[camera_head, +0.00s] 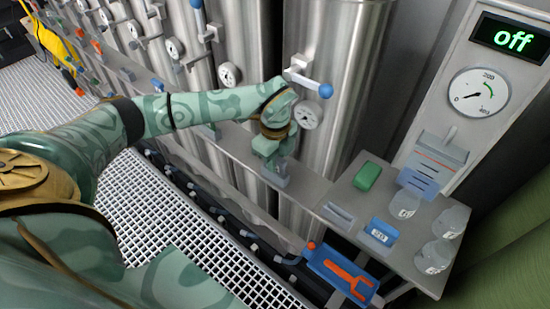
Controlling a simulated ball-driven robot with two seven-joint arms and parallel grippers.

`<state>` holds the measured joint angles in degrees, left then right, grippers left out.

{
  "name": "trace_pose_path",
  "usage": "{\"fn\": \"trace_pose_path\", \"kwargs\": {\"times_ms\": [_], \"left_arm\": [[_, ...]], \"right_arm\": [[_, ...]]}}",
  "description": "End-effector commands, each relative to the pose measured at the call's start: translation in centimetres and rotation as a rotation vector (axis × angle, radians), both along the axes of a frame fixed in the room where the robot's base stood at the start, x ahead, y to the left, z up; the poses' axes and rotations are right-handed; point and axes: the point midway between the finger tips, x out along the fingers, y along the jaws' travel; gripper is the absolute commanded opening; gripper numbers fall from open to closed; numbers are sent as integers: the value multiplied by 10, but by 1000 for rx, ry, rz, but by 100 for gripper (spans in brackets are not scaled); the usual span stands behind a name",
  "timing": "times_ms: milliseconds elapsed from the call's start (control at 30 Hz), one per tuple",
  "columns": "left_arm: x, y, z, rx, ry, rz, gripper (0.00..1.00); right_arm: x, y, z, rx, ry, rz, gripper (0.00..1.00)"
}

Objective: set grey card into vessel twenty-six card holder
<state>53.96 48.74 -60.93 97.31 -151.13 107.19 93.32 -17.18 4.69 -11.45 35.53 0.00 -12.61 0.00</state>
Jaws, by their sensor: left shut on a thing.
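My left arm reaches in from the left, and my left gripper (270,158) points down at the ledge in front of the steel vessels. It is shut on a small grey piece (276,178), which looks like the grey card. The fingers hide much of it. The piece is at a ledge fitting that looks like a card holder; I cannot tell whether it is seated or only close above. The steel vessel (335,45) behind has a blue-knobbed lever valve (309,82) and a round gauge (307,115). No number is readable. My right gripper is not in view.
The side shelf (409,248) at right holds a green block (367,176), a blue labelled block (381,231), a grey slotted piece (338,215) and clear cups (450,221).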

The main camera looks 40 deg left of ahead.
Motion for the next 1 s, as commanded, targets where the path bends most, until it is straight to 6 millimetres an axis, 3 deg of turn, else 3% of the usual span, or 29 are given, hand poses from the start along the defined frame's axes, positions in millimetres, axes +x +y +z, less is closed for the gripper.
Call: {"fn": "trace_pose_path", "kwargs": {"times_ms": [167,200,267,667,767,1000], "left_arm": [[-1,0,-2,0,4,-1,0],[-1,0,-2,0,4,-1,26],[-1,0,-2,0,4,-1,42],[0,0,4,0,1,-2,43],[0,0,22,0,-2,-1,43],[1,0,87,-1,-9,0,43]], "right_arm": [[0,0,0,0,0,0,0],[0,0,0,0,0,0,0],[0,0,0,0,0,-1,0],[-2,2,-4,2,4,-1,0],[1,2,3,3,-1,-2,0],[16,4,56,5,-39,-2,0]]}}
